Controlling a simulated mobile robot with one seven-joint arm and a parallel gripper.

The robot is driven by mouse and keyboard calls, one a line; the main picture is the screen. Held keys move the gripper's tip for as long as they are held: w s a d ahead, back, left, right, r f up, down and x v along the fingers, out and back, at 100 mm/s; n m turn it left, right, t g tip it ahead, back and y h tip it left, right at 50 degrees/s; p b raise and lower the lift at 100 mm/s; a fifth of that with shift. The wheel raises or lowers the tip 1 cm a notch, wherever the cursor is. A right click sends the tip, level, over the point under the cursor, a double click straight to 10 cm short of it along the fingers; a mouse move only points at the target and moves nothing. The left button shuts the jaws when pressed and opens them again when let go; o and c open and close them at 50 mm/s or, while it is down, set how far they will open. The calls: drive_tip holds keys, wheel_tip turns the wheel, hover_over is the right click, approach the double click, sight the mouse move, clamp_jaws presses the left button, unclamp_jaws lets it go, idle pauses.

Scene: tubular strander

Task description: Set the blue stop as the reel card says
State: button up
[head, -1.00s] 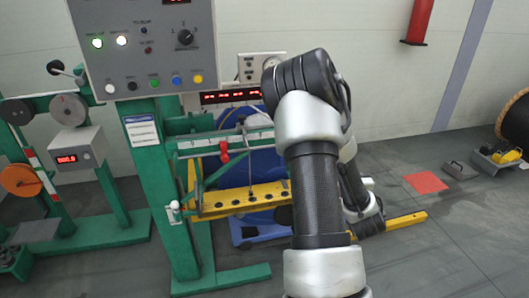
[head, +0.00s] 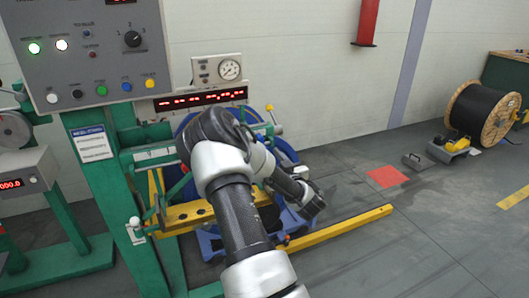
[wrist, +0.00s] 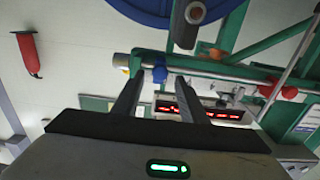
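In the wrist view a blue stop (wrist: 160,74) sits on a horizontal rail (wrist: 215,70) of the green frame. My gripper (wrist: 157,84) is open, its two dark fingers pointing towards the rail. The blue stop appears in the gap between the fingertips; I cannot tell whether they reach around it. A red stop (wrist: 266,90) sits further right, near the green bars. In the head view my arm covers the blue stop, and my fingertips are not clear. A printed sheet (head: 92,143) hangs on the green column; its text is too small to read.
A grey control panel (head: 85,50) stands at upper left. A blue reel (head: 292,158) is behind my arm. A yellow bar (head: 340,231) lies low across the floor at right. A red floor patch (head: 387,177) and a black cable drum (head: 482,112) are further right, with open floor in front.

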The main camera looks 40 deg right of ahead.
drive_tip(key=x, duration=0.5)
drive_tip(key=shift+s, duration=0.1)
clamp_jaws()
